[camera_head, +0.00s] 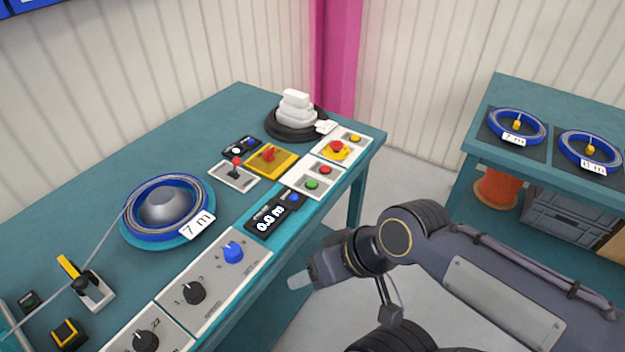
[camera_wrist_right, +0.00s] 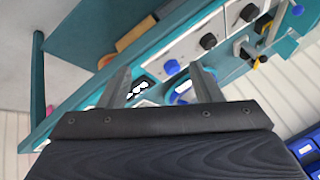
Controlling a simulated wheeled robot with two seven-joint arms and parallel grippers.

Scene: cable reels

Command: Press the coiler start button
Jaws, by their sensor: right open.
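The control panel (camera_head: 330,165) runs along the front edge of the teal bench. It carries a green button (camera_head: 312,184), a red button (camera_head: 325,170) beside it, and a red mushroom button (camera_head: 337,147) on yellow further back. Labels are too small to read, so I cannot tell which is the coiler start. The display (camera_head: 268,217) reads 0.0 m. My right gripper (camera_head: 298,281) is in front of the bench edge, apart from the buttons. In the right wrist view its fingers (camera_wrist_right: 162,76) are spread and empty, with the display (camera_wrist_right: 139,88) beyond them. My left gripper is out of view.
A blue reel (camera_head: 163,203) tagged 7 m sits on the bench with cable running left. Knobs (camera_head: 194,292) line the front edge, and a red lever (camera_head: 236,165) stands behind the display. A second bench (camera_head: 555,103) at right holds two reels. Floor shows between the benches.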

